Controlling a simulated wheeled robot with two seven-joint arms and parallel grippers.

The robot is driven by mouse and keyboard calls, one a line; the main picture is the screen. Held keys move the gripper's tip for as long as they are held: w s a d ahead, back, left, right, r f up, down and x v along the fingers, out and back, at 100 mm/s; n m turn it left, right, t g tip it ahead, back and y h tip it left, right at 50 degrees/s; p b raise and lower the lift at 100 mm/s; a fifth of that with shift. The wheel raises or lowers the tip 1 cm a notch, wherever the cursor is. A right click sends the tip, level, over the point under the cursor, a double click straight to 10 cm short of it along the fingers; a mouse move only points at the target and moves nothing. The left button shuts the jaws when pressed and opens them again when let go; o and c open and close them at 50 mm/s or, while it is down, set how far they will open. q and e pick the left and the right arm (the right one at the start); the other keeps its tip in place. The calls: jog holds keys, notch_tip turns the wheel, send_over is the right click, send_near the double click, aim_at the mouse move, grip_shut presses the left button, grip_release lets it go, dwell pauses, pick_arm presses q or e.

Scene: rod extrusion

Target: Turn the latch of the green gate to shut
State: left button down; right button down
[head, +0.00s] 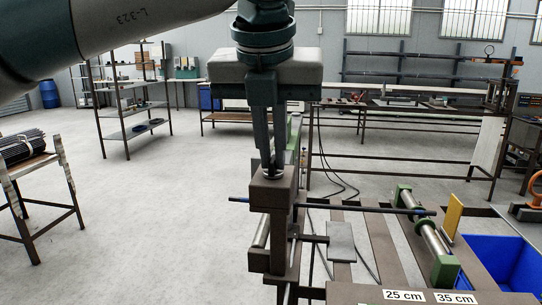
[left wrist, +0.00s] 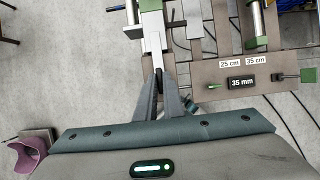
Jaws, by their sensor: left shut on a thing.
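My left gripper (head: 269,172) points straight down onto the top of a brown block (head: 272,193) on a post of the rig. In the left wrist view its fingers (left wrist: 159,76) close together at the near end of a light grey bar (left wrist: 153,34). They are shut on a small part there, mostly hidden between the fingertips. Green pieces show on the rig: two roller brackets (head: 404,196) (head: 446,271) and a small green lever (left wrist: 214,86). I cannot tell which green part is the gate or how its latch stands. My right gripper is in neither view.
A thin dark rod (head: 385,209) crosses the rig. A yellow plate (head: 452,215) and a blue bin (head: 505,262) stand at the right. A rack with dark rods (head: 22,146) stands at the left. The floor between is clear.

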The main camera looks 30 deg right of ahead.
pick_arm(q)
jog(key=shift+r, duration=0.15)
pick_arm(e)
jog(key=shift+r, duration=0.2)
pick_arm(q)
jog(key=c, duration=1.9)
grip_release()
jog(key=shift+o, duration=0.2)
